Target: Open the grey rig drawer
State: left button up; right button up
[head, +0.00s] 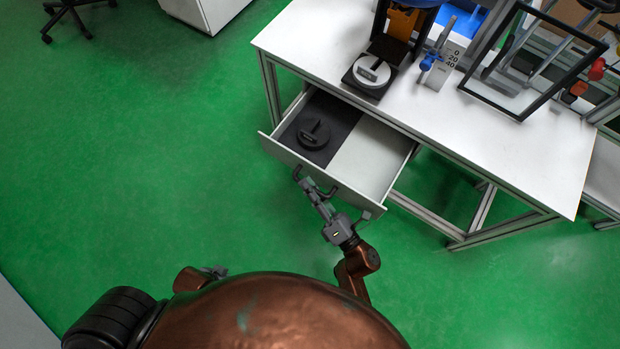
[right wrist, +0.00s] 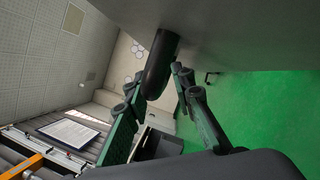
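The grey rig drawer (head: 364,163) stands pulled out from under the white bench in the head view. Its front panel faces me and carries a dark bar handle (head: 327,191). My right gripper (head: 305,180) is at this handle. In the right wrist view the handle (right wrist: 160,68) lies between the two fingers (right wrist: 157,85), which appear to close on it from both sides. The drawer's front face (right wrist: 235,30) fills the top right there.
Inside the drawer, a round black object (head: 313,134) sits on a dark mat. Open green floor (head: 130,140) lies to the left.

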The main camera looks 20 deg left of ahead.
jog(key=shift+o, duration=0.6)
jog(key=v, duration=1.2)
